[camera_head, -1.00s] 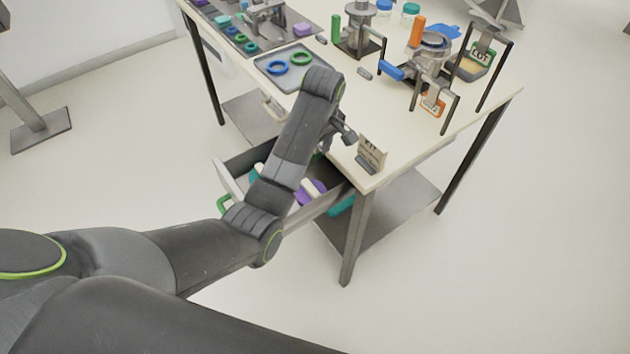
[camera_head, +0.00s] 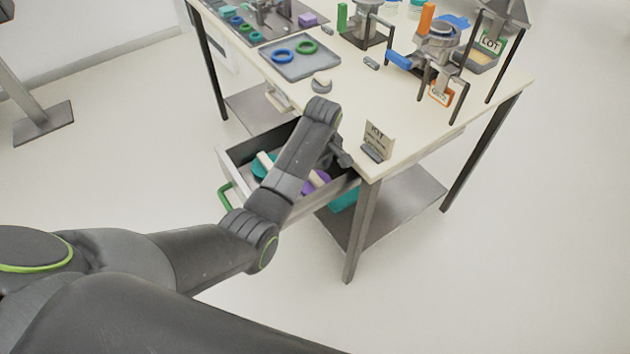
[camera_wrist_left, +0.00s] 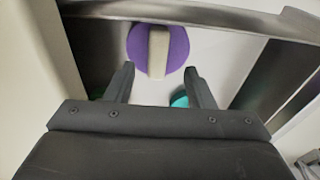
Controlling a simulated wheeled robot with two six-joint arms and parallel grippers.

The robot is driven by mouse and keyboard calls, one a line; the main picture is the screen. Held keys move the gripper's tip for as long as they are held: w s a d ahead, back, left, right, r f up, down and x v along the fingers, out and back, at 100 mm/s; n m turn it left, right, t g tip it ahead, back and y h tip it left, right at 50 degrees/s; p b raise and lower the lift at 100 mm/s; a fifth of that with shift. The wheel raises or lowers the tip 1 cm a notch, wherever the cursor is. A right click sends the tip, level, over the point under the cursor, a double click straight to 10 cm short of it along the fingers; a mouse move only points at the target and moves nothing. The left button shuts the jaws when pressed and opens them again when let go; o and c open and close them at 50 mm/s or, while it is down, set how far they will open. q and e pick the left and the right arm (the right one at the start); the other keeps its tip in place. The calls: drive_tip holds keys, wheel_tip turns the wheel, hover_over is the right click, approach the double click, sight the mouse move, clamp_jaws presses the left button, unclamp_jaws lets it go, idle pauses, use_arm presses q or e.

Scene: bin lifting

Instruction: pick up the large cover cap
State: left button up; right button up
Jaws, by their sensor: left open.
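An open drawer (camera_head: 226,160) under the table holds a purple disc-shaped cap (camera_head: 317,182) with a pale bar handle and a teal cap (camera_head: 262,166) with a similar handle. I cannot tell which is the large cover cap. My left gripper (camera_head: 342,157) is at the drawer's right end by the table edge, partly hidden by its own arm. In the left wrist view, the gripper (camera_wrist_left: 159,76) is open and empty, with the purple cap (camera_wrist_left: 176,46) just beyond its fingertips and the handle lined up between them. A teal piece (camera_wrist_left: 180,101) shows below. My right gripper is out of view.
The table (camera_head: 420,130) stands over the drawer, with a KIT sign (camera_head: 378,140) near its corner. A grey tray (camera_head: 300,68) holds blue and green rings. Metal fixtures stand farther back.

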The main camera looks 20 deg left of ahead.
sight(315, 177)
use_arm(q)
drive_tip(key=shift+w+a+f, duration=0.1)
drive_tip(key=shift+w+f, duration=0.1)
drive_tip(key=shift+f, duration=0.95)
drive_tip(key=shift+w+a+f, duration=0.1)
drive_tip(key=shift+w+f, duration=0.05)
drive_tip(key=shift+f, duration=0.95)
drive_tip(key=c, duration=1)
